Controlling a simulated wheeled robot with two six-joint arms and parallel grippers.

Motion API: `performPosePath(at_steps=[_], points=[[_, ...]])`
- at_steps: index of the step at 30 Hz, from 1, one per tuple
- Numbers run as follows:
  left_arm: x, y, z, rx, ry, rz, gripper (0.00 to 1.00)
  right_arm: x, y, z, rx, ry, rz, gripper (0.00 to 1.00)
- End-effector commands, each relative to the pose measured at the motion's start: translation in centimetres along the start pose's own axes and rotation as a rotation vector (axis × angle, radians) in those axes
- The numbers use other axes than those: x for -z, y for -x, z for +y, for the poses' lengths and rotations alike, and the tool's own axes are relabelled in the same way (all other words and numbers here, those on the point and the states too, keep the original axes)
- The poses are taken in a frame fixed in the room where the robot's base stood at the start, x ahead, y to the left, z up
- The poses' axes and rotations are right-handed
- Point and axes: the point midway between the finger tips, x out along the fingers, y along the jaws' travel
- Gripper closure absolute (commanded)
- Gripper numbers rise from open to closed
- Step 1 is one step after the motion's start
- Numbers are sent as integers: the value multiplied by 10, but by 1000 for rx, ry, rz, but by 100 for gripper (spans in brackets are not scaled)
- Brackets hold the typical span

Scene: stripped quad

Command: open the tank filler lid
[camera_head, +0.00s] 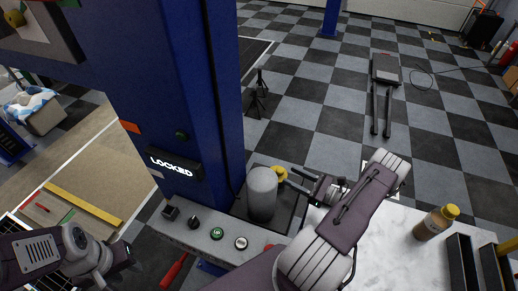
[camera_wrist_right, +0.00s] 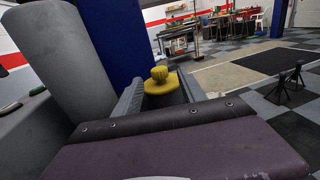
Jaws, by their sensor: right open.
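The yellow filler lid (camera_head: 279,174) sits beside a grey cylinder (camera_head: 262,195) at the foot of the blue column. In the right wrist view the lid (camera_wrist_right: 160,83) is a yellow disc with a ridged knob on top, and it looks seated and level. My right gripper (camera_head: 292,180) is open, its fingers pointing left at the lid, with the tips very close to it. In the wrist view the lid shows between the grey fingers; whether they touch it I cannot tell. My left gripper (camera_head: 124,254) is at the lower left, far from the lid; its jaws are unclear.
The blue column (camera_head: 190,90) bears a lit "LOCKED" sign (camera_head: 175,166). A grey control panel (camera_head: 215,235) with knobs and buttons lies in front. A white worktop (camera_head: 390,240) with a yellow-capped bottle (camera_head: 436,223) is at right. The checkered floor behind is mostly open.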

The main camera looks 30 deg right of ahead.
Motion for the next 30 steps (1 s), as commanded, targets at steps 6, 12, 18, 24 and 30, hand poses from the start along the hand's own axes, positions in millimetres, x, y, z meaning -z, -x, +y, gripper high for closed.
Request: performPosePath(at_steps=[6,12,18,24,30], points=[[0,1,0,0,0,-1,64,0,-1,0,-1,0,0,51],[0,9,0,0,0,-1,64,-2,-34,2,-6,-2,1,51],[1,13,0,0,0,-1,64,-1,-73,2,-5,0,1,51],[1,13,0,0,0,-1,64,0,-90,1,-2,0,1,51],[1,13,0,0,0,-1,64,0,-91,0,-1,0,1,51]])
